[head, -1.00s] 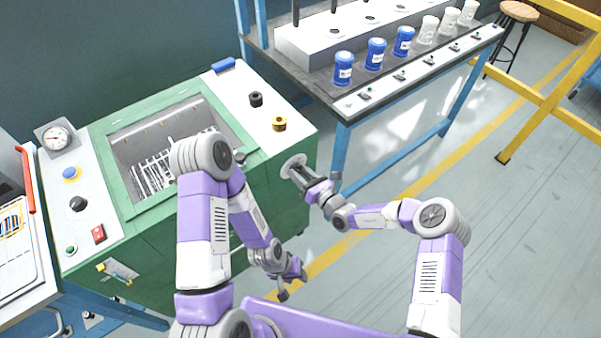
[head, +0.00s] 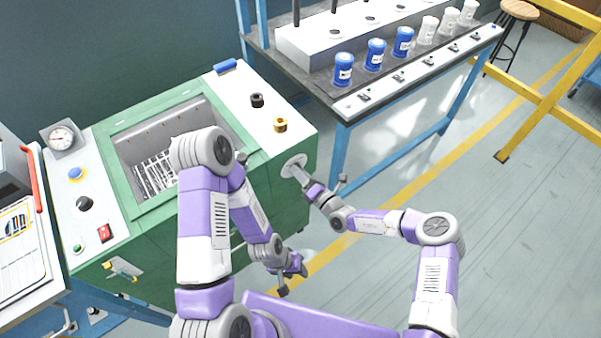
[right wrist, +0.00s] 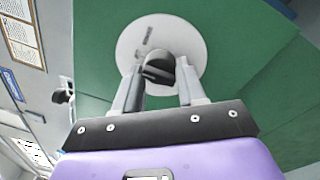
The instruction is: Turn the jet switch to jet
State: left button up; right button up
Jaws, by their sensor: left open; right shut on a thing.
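The plate (head: 294,166) shows in the head view and fills the upper middle of the right wrist view (right wrist: 135,42). My right gripper (head: 303,178) reaches it from the front right. In the right wrist view its two fingers (right wrist: 160,84) are shut on the dark knob (right wrist: 158,68), one on each side. Small dark marks on the plate are too blurred to read. My left gripper (head: 292,276) hangs open and empty, low in front of the machine.
A blue-framed bench (head: 365,103) with blue and white containers stands behind right.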

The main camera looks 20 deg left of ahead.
jog(key=shift+f, duration=0.15)
dwell(0.3)
jog(key=o, duration=1)
jog(key=shift+d, duration=0.1)
jog(key=p+v, duration=0.2)
jog(key=v, duration=0.5)
jog(key=shift+s+d, duration=0.2)
